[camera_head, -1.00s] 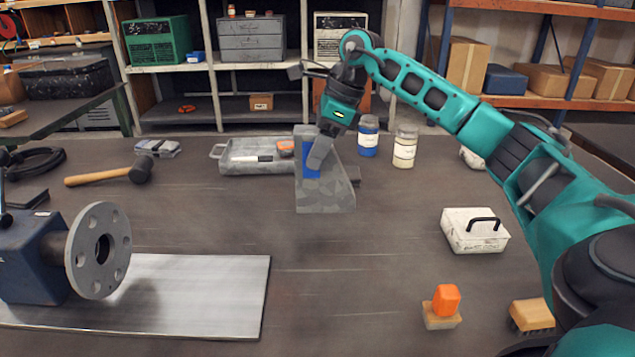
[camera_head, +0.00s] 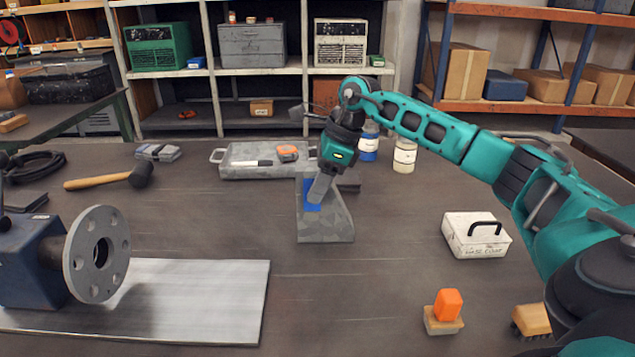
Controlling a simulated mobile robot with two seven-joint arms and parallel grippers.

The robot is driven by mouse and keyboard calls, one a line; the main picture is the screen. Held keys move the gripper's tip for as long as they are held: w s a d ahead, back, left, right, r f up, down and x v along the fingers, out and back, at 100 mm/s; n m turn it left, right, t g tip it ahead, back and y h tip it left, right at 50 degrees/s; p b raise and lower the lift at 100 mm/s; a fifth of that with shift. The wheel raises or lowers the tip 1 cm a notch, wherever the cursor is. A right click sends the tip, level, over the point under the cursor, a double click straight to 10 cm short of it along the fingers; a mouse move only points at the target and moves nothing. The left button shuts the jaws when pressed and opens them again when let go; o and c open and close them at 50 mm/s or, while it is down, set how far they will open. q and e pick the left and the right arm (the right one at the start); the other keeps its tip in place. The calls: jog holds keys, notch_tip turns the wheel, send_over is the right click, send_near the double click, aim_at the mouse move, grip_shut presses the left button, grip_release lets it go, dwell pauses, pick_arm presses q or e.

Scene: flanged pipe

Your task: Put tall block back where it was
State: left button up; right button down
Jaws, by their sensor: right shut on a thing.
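The tall block (camera_head: 325,228) is a mottled grey piece with a blue patch on its near face and a sloping right side. It stands upright near the middle of the bench. My right gripper (camera_head: 319,190) points down at its upper part and is shut on it; the fingers hide part of its top and blue face. I cannot tell whether its base touches the bench. My left gripper is not clearly in view.
A grey tray (camera_head: 237,170) lies just behind the block, with bottles (camera_head: 404,157) to its right. A flanged pipe (camera_head: 85,265) stands left over a metal plate (camera_head: 215,300). A white case (camera_head: 465,240) sits right. The bench in front of the block is clear.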

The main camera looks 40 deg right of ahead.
aim_at(340, 198)
jog(key=shift+c, duration=2.2)
grip_release()
jog(key=shift+f, duration=0.1)
jog(key=p+v, duration=0.1)
jog(key=v, duration=1.1)
jog(key=shift+r, duration=0.25)
jog(key=shift+a+f, duration=0.1)
jog(key=shift+a, duration=0.1)
